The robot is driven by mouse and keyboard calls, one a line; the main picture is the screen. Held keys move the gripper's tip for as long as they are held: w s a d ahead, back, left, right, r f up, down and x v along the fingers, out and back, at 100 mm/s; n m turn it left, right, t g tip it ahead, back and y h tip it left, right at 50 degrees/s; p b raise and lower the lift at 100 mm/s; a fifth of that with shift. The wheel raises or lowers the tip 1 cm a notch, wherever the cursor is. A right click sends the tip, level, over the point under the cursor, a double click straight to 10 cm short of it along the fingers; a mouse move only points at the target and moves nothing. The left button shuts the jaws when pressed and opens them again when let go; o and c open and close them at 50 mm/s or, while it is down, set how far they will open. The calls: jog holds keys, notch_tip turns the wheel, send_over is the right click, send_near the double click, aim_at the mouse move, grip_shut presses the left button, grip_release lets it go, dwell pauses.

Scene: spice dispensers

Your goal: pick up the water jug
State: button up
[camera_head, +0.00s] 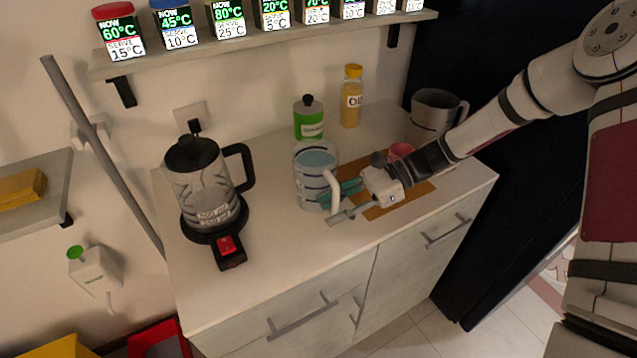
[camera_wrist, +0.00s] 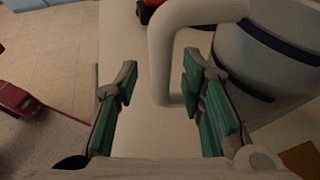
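The water jug (camera_head: 309,172) stands upright on the white counter. It is clear with dark bands, holds blue water, and has a white handle (camera_head: 331,188) on its right side. My gripper (camera_head: 333,207) is at the handle, low over the counter. In the wrist view my gripper (camera_wrist: 160,84) is open, with one teal-padded finger on each side of the white handle (camera_wrist: 168,58). Gaps show between the handle and both fingers. The jug's body (camera_wrist: 262,62) is beside the right finger in that view.
A kettle (camera_head: 201,190) on a base with a red switch stands left of the jug. A green jar (camera_head: 308,120), an oil bottle (camera_head: 351,97) and a grey pitcher (camera_head: 430,116) stand behind. A pink cup (camera_head: 401,151) and brown board (camera_head: 413,197) are near my arm. A shelf (camera_head: 270,42) hangs above.

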grip_shut()
jog(key=shift+r, duration=0.25)
dwell(0.4)
